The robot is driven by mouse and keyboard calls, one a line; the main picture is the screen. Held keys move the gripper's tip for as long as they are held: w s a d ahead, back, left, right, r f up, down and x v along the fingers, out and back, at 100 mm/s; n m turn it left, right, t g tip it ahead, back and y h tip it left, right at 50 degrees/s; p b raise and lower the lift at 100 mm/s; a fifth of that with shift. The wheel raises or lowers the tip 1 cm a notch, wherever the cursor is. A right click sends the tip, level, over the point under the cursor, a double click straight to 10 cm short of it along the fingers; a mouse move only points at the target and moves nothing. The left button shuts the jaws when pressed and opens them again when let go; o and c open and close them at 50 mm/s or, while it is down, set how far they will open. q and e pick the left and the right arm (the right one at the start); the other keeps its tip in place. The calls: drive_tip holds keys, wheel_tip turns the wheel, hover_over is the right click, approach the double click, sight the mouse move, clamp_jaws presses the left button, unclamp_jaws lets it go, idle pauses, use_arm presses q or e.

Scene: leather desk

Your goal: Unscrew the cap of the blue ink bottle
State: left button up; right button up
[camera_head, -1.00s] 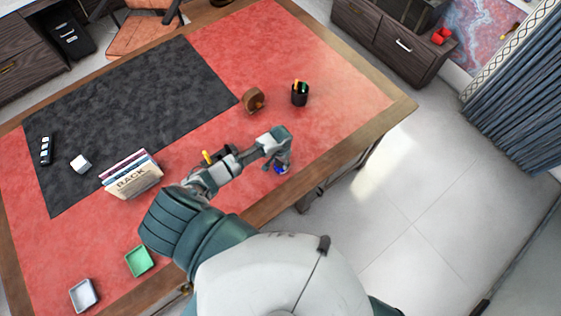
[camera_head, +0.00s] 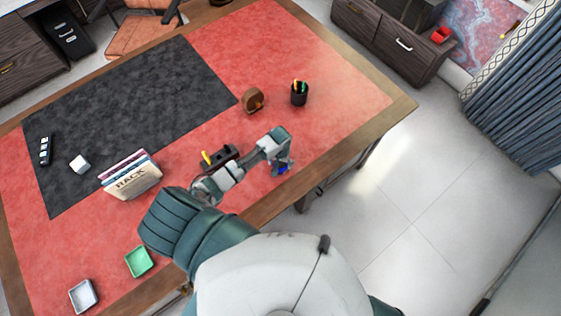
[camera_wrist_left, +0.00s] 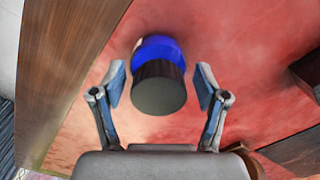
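The blue ink bottle (camera_wrist_left: 158,46) stands on the red desk top, with its dark round cap (camera_wrist_left: 160,87) facing the left wrist camera. In the head view a bit of the blue bottle (camera_head: 282,170) shows just below my left gripper (camera_head: 283,160), near the desk's front edge. In the wrist view my left gripper (camera_wrist_left: 161,86) is open, one finger on each side of the cap. Gaps show between the cap and both finger pads. My right gripper is not in view.
A dark stand with a yellow item (camera_head: 207,158) lies behind my left arm. A wooden blotter (camera_head: 253,100) and black pen cup (camera_head: 299,94) stand farther back. A book holder (camera_head: 131,178) and green tray (camera_head: 139,262) are to the left. The desk's wooden edge (camera_head: 330,160) is close.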

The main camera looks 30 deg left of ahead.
use_arm(q)
drive_tip(key=shift+w+a+r, duration=0.1)
drive_tip(key=shift+w+r, duration=0.05)
drive_tip(key=shift+w, duration=0.1)
wheel_tip(320, 180, up, 12)
idle(0.4)
drive_tip(key=shift+f, duration=0.2)
